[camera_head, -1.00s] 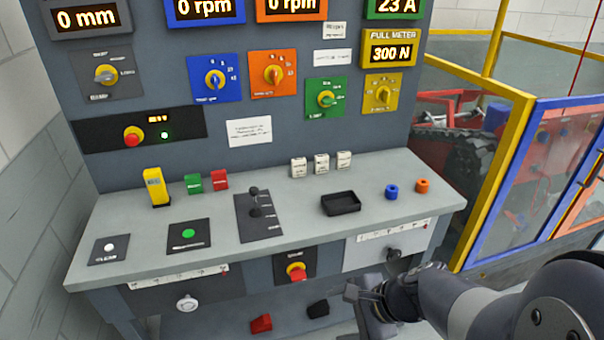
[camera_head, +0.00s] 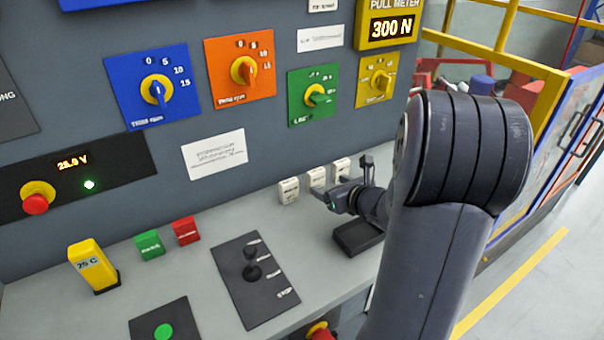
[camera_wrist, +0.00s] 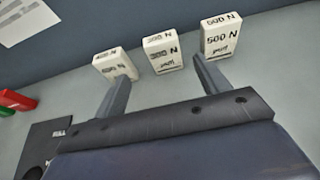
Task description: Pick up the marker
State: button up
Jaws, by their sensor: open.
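Three small white labelled blocks stand in a row at the back of the bench: a left block (camera_head: 289,191) (camera_wrist: 115,64), a middle block (camera_head: 316,178) (camera_wrist: 162,52) and a right block (camera_head: 341,167) (camera_wrist: 221,36). The right one reads 500 N; the other labels are hard to read. No pen-like marker shows, and I cannot tell which block is the marker. My gripper (camera_head: 345,178) is open and empty in front of the row. In the wrist view, its fingers (camera_wrist: 160,68) point towards the blocks, with the middle block between them in line of sight.
A black tray (camera_head: 350,238) lies below my gripper, partly hidden by my arm. The upright dial panel rises behind.

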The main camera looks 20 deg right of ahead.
aim_at(317, 179)
jog(key=x, duration=0.4)
jog(key=shift+w+f, duration=0.1)
jog(key=shift+w, duration=0.2)
jog(key=shift+d+r+p+x, duration=0.1)
jog(key=shift+p+x, duration=0.05)
jog(key=shift+x, duration=0.8)
jog(key=shift+d+r+p+x, duration=0.1)
jog(key=shift+p+x, duration=0.1)
jog(key=shift+x, duration=0.75)
jog(key=shift+r+p+x, duration=0.15)
jog(key=shift+x, duration=0.85)
jog(key=shift+w, duration=0.15)
jog(key=shift+c, duration=0.5)
jog(key=c, duration=1)
